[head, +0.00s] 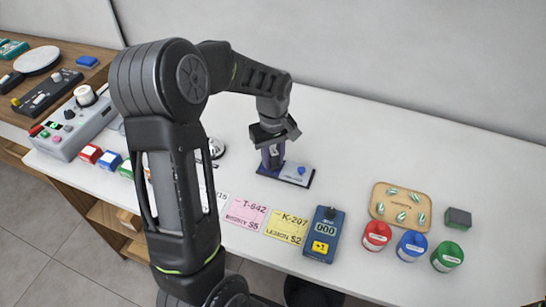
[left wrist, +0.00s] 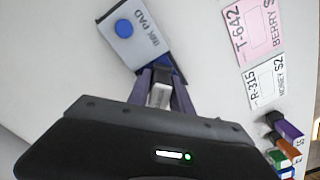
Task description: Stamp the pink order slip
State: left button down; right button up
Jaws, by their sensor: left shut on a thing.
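The pink order slip (head: 245,213), marked T-642 BERRY S5, lies flat on the white counter between a white slip and a yellow slip (head: 287,227). The pink slip also shows at the upper right of the left wrist view (left wrist: 250,35). The ink pad (head: 297,173), grey with a blue dot, lies behind the slips; it also shows in the left wrist view (left wrist: 137,32). My left gripper (head: 272,150) is shut on a small upright stamp (left wrist: 160,96) at the ink pad's left end. Whether the stamp touches the pad is unclear. My right gripper is not seen.
A blue counter device (head: 325,235) stands right of the slips. Further right are a wooden tray (head: 378,207), a dark box (head: 458,218) and red, blue and green jars (head: 411,245). My left arm partly hides the white slip (head: 222,201). The counter behind the pad is clear.

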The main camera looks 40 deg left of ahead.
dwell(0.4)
pick_arm(q)
jog(key=shift+r+p, duration=2.55)
jog(key=shift+r, duration=0.95)
